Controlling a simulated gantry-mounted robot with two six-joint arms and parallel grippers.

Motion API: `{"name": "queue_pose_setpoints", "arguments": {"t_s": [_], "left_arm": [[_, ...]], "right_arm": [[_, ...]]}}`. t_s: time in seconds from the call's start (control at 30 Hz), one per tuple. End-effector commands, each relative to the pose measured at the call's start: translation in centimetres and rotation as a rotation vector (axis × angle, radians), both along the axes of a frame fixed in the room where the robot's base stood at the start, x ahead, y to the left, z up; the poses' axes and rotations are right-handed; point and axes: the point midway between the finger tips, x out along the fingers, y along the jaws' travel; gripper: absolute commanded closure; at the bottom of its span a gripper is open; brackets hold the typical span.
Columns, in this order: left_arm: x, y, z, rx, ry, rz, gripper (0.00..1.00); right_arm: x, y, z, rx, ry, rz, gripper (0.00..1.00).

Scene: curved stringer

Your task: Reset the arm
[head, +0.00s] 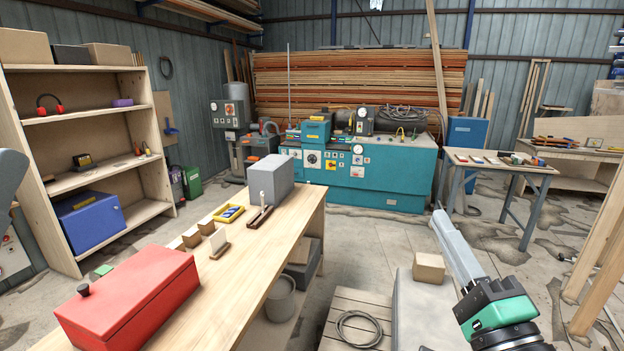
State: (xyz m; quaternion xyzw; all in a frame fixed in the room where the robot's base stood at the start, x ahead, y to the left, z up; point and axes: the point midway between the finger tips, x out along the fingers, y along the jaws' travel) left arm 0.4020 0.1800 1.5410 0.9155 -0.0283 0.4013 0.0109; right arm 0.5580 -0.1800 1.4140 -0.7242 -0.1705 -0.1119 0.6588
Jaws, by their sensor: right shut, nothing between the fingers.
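My right gripper (437,212) is in the lower right of the head view, at the end of my right arm. It points up and to the left, its long grey fingers closed together with nothing between them. It hangs over the floor, to the right of the wooden workbench (235,285) and apart from it. My left gripper is not in view. Only a grey rounded piece shows at the left edge, and I cannot tell what it is.
The workbench holds a red box (130,295), a grey block (270,178), a yellow tray (229,213) and small wooden blocks. A cardboard box (428,267) stands close to the left of my right gripper. Shelves (100,175) stand at left, a teal machine (385,172) at the back.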

Motion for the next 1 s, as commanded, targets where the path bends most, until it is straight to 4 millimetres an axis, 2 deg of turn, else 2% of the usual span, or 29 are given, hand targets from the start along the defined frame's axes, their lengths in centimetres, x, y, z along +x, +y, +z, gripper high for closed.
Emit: {"name": "queue_pose_setpoints", "arguments": {"t_s": [0.03,0.1,0.2,0.3,0.43,0.5,0.67,0.9,1.0], "left_arm": [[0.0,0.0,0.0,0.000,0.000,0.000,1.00],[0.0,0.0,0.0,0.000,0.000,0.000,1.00],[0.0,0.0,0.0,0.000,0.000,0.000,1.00],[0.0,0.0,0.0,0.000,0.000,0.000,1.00],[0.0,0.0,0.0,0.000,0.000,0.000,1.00],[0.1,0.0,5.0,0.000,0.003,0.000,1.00],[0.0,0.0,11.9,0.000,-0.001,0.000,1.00],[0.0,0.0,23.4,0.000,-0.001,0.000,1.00],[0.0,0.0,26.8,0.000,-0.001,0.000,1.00]], "right_arm": [[-2.8,1.1,3.7,-0.117,-0.112,-0.045,1.00],[-7.0,1.8,8.0,-0.306,-0.261,-0.162,1.00],[-12.8,1.0,11.8,-0.588,-0.424,-0.416,1.00],[-15.9,0.3,12.9,-0.842,-0.479,-0.655,1.00],[-15.8,0.1,12.7,-1.172,-0.453,-0.884,1.00],[-15.8,0.1,17.9,-1.174,-0.455,-0.887,1.00],[-15.7,0.1,24.5,-1.172,-0.453,-0.884,1.00],[-15.7,0.1,36.1,-1.172,-0.453,-0.883,1.00],[-15.7,0.1,39.5,-1.171,-0.453,-0.882,1.00]]}}
